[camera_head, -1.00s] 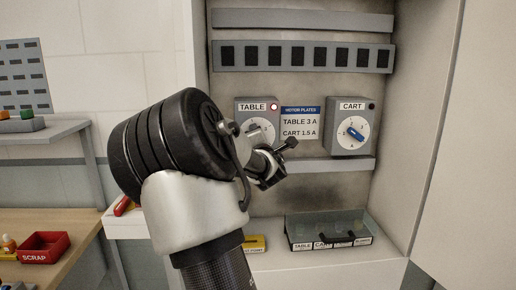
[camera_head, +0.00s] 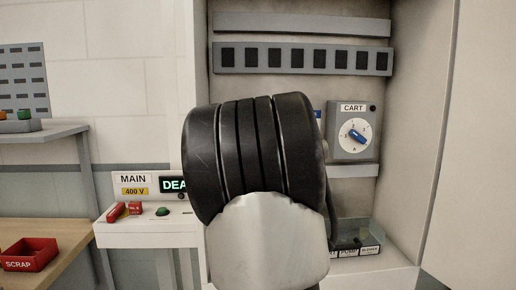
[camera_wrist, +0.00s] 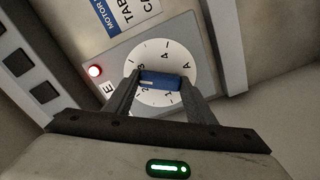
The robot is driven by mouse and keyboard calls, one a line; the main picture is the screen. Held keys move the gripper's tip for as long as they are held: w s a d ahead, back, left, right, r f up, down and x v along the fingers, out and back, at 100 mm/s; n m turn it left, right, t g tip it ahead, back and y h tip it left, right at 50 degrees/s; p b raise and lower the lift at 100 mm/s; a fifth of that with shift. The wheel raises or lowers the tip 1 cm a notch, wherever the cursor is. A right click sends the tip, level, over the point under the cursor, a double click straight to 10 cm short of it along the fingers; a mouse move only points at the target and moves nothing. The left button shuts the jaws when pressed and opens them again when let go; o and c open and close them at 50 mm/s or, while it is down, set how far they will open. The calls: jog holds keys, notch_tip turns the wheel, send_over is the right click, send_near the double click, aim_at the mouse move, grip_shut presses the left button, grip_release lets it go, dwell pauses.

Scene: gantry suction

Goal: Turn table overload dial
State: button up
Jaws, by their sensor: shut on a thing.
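The table overload dial (camera_wrist: 165,98) shows in the wrist view as a white round face with black numbers on a grey box. A blue knob (camera_wrist: 160,81) crosses its middle. My gripper (camera_wrist: 160,86) is shut on the blue knob, one finger at each end. A red lamp (camera_wrist: 95,71) glows on the box's corner. In the head view my own arm hides the table dial and my gripper. The cart dial (camera_head: 353,133), with its own blue knob, stands uncovered to the right of my arm.
A row of black modules (camera_head: 305,60) runs above the dials. A clear-lidded box (camera_head: 357,240) with labels sits on the ledge below, partly hidden by my arm.

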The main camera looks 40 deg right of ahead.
jog(key=shift+m+b, duration=0.75)
jog(key=shift+m, duration=1.25)
jog(key=o, duration=1)
jog(key=shift+o, duration=0.2)
